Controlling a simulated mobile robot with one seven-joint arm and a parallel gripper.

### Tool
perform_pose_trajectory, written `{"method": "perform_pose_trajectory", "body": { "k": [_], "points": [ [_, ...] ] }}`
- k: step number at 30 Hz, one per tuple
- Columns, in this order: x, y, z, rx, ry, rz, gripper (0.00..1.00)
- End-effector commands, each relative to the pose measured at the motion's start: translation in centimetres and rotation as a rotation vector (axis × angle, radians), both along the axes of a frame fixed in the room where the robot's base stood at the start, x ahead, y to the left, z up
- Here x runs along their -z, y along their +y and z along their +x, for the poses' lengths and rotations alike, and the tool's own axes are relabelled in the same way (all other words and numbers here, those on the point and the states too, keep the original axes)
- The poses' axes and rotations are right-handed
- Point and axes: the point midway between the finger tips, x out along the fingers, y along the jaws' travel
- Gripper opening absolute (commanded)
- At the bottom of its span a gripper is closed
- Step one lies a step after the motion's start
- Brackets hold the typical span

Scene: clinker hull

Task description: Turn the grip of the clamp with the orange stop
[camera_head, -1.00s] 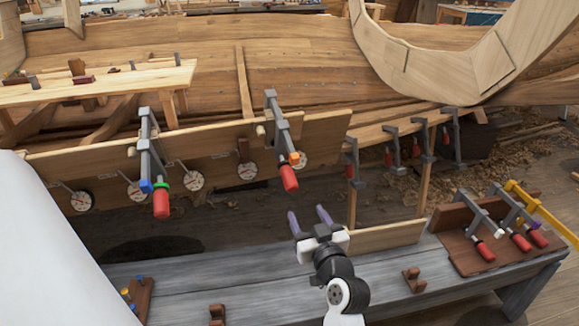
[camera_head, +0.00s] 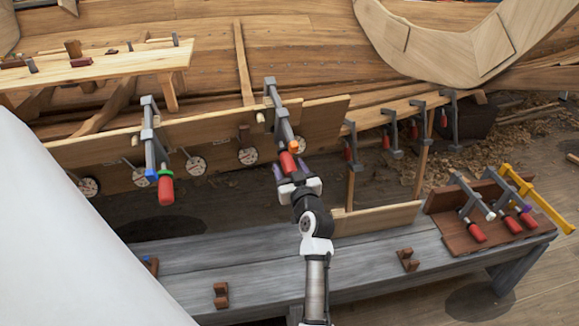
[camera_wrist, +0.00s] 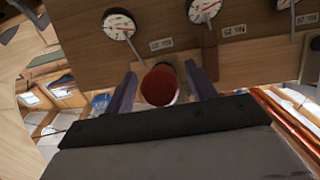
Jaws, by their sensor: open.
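The clamp with the orange stop (camera_head: 293,146) hangs on the plank's right part in the head view. Its grey bar (camera_head: 279,117) slants down to a red grip (camera_head: 288,163). My gripper (camera_head: 291,170) is at this grip, with its purple fingers one on each side. In the wrist view the end of the red grip (camera_wrist: 159,86) lies between the two fingers of my gripper (camera_wrist: 164,88). The fingers are open, and a gap shows on the right side. Contact on the left cannot be told. The orange stop is not seen in the wrist view.
Another clamp with a blue stop and a green ring (camera_head: 165,188) hangs to the left. Dials (camera_head: 195,165) line the plank (camera_head: 215,130). A grey bench (camera_head: 250,255) lies below, with a brown rack of clamps (camera_head: 460,231) at right.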

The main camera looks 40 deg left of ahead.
Motion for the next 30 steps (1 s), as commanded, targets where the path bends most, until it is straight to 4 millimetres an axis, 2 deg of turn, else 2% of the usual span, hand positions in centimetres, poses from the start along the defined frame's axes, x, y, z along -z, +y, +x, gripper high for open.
{"method": "perform_pose_trajectory", "body": {
  "k": [8,19,30],
  "points": [
    [0.05,0.15,0.08,0.000,0.001,-0.001,0.56],
    [0.04,0.13,0.06,-0.001,0.001,0.000,0.11],
    [0.29,0.13,0.05,-0.025,0.053,0.034,0.11]
  ]
}}
